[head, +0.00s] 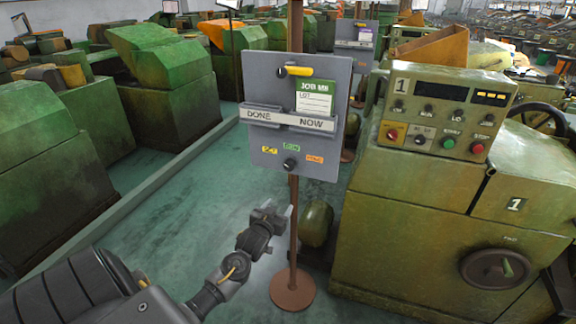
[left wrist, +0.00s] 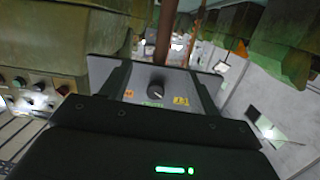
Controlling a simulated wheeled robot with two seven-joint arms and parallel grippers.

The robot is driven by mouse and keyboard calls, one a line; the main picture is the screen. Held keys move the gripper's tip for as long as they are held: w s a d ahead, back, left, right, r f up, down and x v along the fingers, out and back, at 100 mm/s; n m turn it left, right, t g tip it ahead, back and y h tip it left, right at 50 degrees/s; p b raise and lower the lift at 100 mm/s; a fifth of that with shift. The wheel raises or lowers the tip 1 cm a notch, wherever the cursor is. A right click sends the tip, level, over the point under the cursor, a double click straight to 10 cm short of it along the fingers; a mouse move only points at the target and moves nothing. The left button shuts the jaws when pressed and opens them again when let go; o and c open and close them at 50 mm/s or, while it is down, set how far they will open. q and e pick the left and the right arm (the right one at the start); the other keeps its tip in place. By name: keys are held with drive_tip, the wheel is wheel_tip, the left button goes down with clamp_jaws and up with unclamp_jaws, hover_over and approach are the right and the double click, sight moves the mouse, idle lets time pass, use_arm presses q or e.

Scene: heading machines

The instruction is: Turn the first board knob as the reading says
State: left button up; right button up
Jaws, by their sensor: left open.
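The first board (head: 262,150) is a grey panel on a brown post. Its black round knob (head: 291,164) sits low, below a yellow, a green and an orange label; where the knob points is too small to tell. In the left wrist view the knob (left wrist: 157,88) shows upside down between my fingers, with labels around it. My left gripper (head: 280,210) is open and empty, below and in front of the board, apart from the knob. A green-topped job card (head: 313,97) sits on the NOW side of the board's rail. My right gripper is out of view.
The post's round foot (head: 292,288) is on the floor. Green machines (head: 160,85) line the left. The floor between (head: 170,210) is clear.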

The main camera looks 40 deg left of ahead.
use_arm(q)
drive_tip(key=t, duration=0.1)
approach(288, 167)
drive_tip(key=s, duration=0.1)
drive_tip(key=shift+n, duration=0.3)
drive_tip(key=b+x, duration=0.1)
drive_tip(key=x, duration=0.1)
drive_tip(key=b+x, duration=0.2)
drive_tip(key=f+b+x, duration=0.1)
drive_tip(key=b+x, duration=0.1)
drive_tip(key=x, duration=0.1)
drive_tip(key=shift+d, duration=0.3)
drive_tip(key=b+x, duration=0.2)
drive_tip(key=x, duration=0.1)
drive_tip(key=shift+r, duration=0.3)
drive_tip(key=shift+w+a+r, duration=0.15)
drive_tip(key=shift+w, duration=0.2)
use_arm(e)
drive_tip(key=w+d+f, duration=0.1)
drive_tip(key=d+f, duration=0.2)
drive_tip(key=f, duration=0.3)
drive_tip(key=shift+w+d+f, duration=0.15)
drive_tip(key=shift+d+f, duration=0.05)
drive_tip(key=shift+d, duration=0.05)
use_arm(q)
drive_tip(key=shift+c, duration=0.4)
